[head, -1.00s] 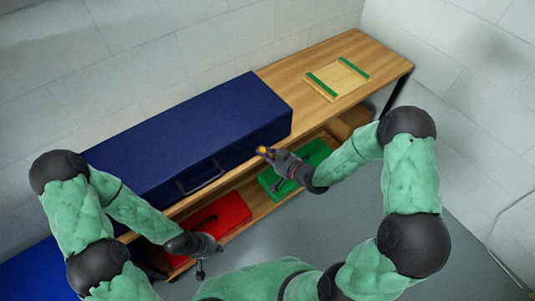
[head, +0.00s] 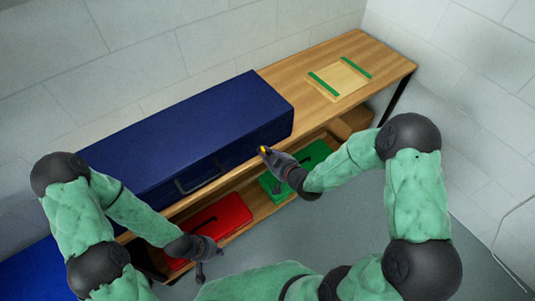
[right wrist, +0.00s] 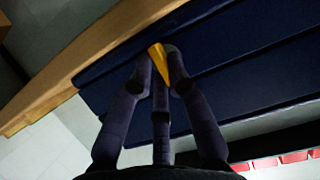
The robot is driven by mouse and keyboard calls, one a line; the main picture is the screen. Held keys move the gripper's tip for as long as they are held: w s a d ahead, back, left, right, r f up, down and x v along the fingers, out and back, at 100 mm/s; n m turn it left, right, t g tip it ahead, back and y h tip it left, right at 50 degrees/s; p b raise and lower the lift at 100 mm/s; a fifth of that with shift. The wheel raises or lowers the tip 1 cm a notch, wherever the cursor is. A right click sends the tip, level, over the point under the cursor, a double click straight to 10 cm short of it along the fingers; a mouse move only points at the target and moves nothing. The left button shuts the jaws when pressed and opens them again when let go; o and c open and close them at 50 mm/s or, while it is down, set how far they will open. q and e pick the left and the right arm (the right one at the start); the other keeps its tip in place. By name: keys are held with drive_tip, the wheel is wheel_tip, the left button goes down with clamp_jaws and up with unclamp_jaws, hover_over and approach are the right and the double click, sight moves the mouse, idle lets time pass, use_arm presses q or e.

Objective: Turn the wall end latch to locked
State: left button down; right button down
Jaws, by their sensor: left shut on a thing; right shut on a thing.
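A long dark blue case (head: 190,135) lies closed on the wooden bench. A small yellow latch (head: 264,149) shows at its front near the right end. My right gripper (head: 268,153) is at this latch. In the right wrist view my right gripper (right wrist: 159,58) has its fingers closed around the yellow latch (right wrist: 158,60), which is tilted against the blue case side. The fingers hide part of it. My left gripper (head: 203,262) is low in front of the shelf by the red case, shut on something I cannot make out.
A red case (head: 222,217) and a green case (head: 312,158) lie on the shelf under the bench top (head: 300,70). A wooden board with green strips (head: 340,78) lies at the bench's right end. The blue case has a front handle (head: 197,180).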

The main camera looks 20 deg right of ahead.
drive_tip(key=shift+f, duration=0.1)
drive_tip(key=c, duration=1.2)
unclamp_jaws()
drive_tip(key=v, duration=1.2)
drive_tip(key=shift+f, duration=0.1)
drive_tip(key=s+a+f+m+g, duration=0.2)
drive_tip(key=s+a+f+g, duration=0.1)
drive_tip(key=f, duration=0.4)
drive_tip(key=s+a+f+m+g, duration=0.2)
drive_tip(key=s+f+g, duration=0.3)
drive_tip(key=f, duration=0.3)
drive_tip(key=s+a+f+m+g, duration=0.2)
drive_tip(key=s+a+f+g, duration=0.2)
drive_tip(key=f, duration=0.4)
drive_tip(key=shift+s+h+p, duration=0.25)
drive_tip(key=shift+h+p, duration=0.05)
